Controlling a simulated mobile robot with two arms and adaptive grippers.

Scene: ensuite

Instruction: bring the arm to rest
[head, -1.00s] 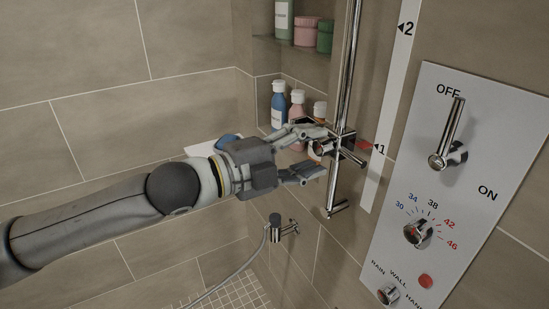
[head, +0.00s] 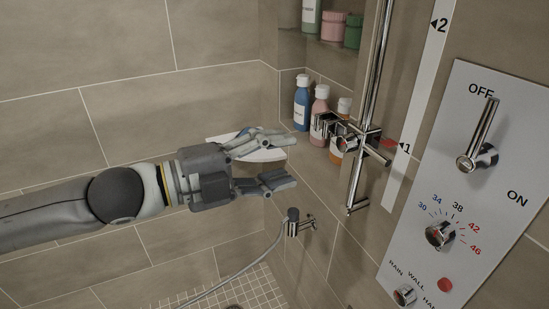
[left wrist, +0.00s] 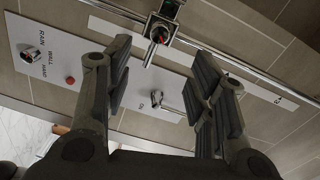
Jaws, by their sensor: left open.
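My left gripper (head: 283,162) is open and empty in the head view, left of the chrome shower rail (head: 371,90) and apart from it. A chrome slider holder (head: 352,135) sits on the rail, with its red pointer near mark 1 on the white scale strip (head: 423,100). In the left wrist view, the open fingers (left wrist: 155,85) show with nothing between them, and the slider (left wrist: 160,33) shows beyond them. My right gripper is in neither view.
A control panel (head: 476,130) with a lever and knobs is on the right wall. Several bottles, including a blue one (head: 302,103), stand in the corner behind the rail. A hose (head: 250,262) hangs from a wall outlet (head: 296,223). The space left of the rail is free below my arm.

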